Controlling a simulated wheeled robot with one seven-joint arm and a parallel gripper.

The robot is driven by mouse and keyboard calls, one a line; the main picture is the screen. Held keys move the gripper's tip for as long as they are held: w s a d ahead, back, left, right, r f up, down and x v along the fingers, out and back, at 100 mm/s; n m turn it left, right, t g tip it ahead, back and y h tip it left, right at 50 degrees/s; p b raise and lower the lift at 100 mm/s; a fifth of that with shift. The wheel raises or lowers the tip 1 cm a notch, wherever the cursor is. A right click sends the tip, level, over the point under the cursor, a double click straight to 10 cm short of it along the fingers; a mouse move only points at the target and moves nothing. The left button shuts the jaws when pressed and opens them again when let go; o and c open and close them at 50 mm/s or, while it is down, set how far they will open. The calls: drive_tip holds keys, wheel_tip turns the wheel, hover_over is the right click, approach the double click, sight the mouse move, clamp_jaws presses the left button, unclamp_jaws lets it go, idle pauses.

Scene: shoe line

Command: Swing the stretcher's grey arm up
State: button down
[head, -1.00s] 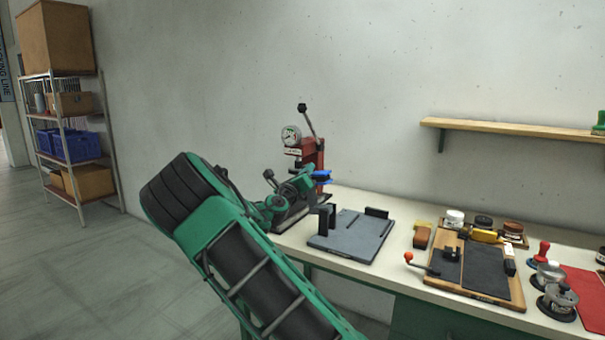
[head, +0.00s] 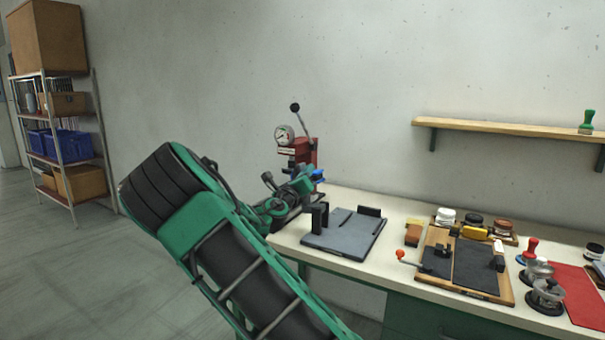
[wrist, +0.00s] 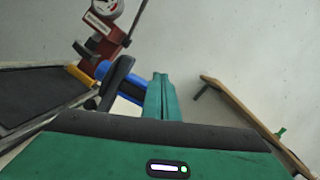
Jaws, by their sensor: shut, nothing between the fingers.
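The red stretcher (head: 305,153) with a round gauge stands at the bench's far left end, against the wall. Its thin grey arm (head: 301,121) slants upward to a black knob. In the wrist view the stretcher (wrist: 100,24) is at upper left, with part of the grey arm (wrist: 137,20) at its right side. A blue part (wrist: 121,82) shows below it, partly behind a dark curved piece. My gripper (wrist: 161,80) is shut and empty, its green fingers together, right of the blue part. In the head view my gripper (head: 304,184) is in front of the stretcher, hiding its lower part.
A grey plate with black posts (head: 345,237) lies right of my gripper. A wooden board (head: 430,275) with an orange-knobbed crank, tins and a red mat (head: 585,295) fill the bench's right. A wall shelf (head: 500,128) is above. Open floor lies left.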

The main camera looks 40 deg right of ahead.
drive_tip(key=s+a, duration=0.4)
drive_tip(key=a, duration=0.1)
drive_tip(key=shift+s+r, duration=0.15)
drive_tip(key=shift+r, duration=0.1)
idle(0.3)
drive_tip(key=s+d+f+m+g+y, duration=0.2)
drive_tip(key=s+d+f+m+g, duration=0.4)
drive_tip(key=s+d+f+m, duration=0.35)
drive_tip(key=s+a+f+m+g+y, duration=0.2)
drive_tip(key=s+f+m+g+y, duration=0.2)
drive_tip(key=s+f+m+y, duration=0.5)
drive_tip(key=s+a+r+m+y, duration=0.2)
drive_tip(key=s+a+m+y, duration=0.4)
drive_tip(key=s+a+m, duration=1.2)
drive_tip(key=s+a, duration=0.3)
drive_tip(key=s, duration=0.3)
drive_tip(key=shift+a+r+m+g+y, duration=0.2)
drive_tip(key=shift+m+g+y, duration=0.1)
drive_tip(key=shift+m+g, duration=0.1)
